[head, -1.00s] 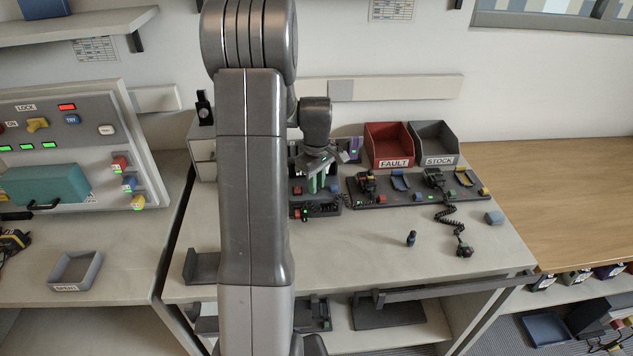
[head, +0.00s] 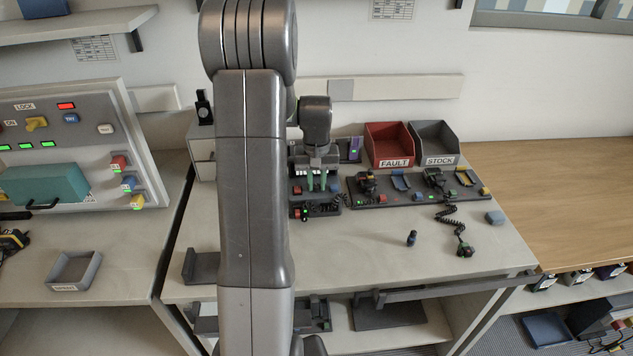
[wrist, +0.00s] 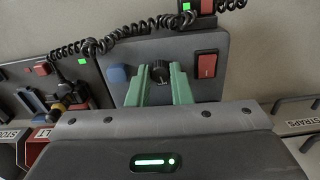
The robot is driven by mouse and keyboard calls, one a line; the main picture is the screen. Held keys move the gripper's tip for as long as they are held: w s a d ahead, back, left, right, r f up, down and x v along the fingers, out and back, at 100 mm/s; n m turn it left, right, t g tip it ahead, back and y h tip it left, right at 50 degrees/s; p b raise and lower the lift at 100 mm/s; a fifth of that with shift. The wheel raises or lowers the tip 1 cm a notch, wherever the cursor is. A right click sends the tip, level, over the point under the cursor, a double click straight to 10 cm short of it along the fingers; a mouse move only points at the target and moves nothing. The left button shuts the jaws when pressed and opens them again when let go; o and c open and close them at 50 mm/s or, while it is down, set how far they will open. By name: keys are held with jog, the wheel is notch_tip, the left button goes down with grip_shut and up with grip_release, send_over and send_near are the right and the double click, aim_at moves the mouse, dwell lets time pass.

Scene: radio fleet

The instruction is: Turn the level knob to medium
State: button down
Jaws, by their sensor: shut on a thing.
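The level knob (wrist: 160,70) is a small black round knob on a grey panel (wrist: 190,50) in the wrist view. The green fingertips of my gripper (wrist: 161,78) stand on both sides of it and are shut on it. In the head view my gripper (head: 317,182) points down at the panel on the bench, and its fingers hide the knob. I cannot read the knob's pointer or any level marks. A red rocker switch (wrist: 207,66) and a blue button (wrist: 117,75) flank the knob.
A coiled black cord (wrist: 130,33) runs along the panel's edge. A strip with radios (head: 400,190) lies to the right, with the red FAULT bin (head: 394,162) and grey STOCK bin (head: 440,160) behind.

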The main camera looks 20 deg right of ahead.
aim_at(316, 185)
jog(key=shift+m, duration=1.1)
jog(key=c, duration=1.3)
grip_release()
jog(key=shift+r, duration=0.1)
notch_tip(316, 185, up, 14)
jog(key=shift+f, duration=0.25)
notch_tip(316, 185, down, 14)
jog(key=shift+r, duration=0.15)
